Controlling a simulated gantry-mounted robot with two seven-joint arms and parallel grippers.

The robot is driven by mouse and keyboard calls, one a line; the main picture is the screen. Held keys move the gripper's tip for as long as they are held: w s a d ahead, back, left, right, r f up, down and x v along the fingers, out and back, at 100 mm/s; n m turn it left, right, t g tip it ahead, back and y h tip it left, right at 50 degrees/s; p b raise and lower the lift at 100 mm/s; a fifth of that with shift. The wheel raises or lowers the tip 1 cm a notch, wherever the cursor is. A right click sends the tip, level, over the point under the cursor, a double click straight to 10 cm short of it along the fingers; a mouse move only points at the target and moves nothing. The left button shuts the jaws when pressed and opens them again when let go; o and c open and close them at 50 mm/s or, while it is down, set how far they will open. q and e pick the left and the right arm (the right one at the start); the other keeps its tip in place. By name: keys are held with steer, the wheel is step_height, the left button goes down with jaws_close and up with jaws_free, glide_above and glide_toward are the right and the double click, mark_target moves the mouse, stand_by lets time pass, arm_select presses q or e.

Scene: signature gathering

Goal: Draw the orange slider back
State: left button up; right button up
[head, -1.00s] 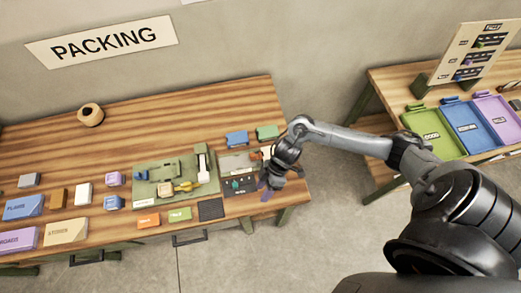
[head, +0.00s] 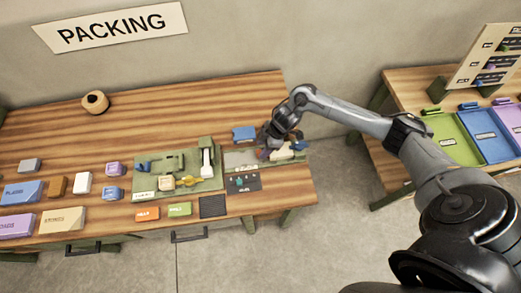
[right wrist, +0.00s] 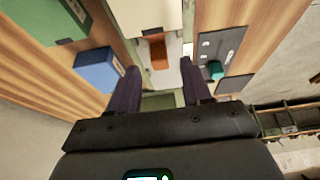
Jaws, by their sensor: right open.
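The orange slider (right wrist: 158,55) shows in the right wrist view as a small orange block on a pale track, just ahead of the fingertips. My right gripper (right wrist: 160,72) is open, its two dark fingers on either side of the line to the slider, with nothing between them. I cannot tell whether a finger touches the fixture. In the head view my right gripper (head: 270,152) is over the right end of the packing table, beside the pale fixture (head: 284,153). There the slider cannot be made out, as the gripper covers that area. My left gripper is not in view.
A blue block (head: 244,134) stands close left of the gripper. A dark panel with a teal knob (right wrist: 215,70) lies beside the fixture. A green board with parts (head: 150,190) is further left. The back of the wooden table (head: 190,105) is mostly clear.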

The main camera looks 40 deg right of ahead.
mark_target(260, 152)
steer(key=shift+x, duration=1.55)
steer(key=shift+c, duration=0.3)
jaws_close()
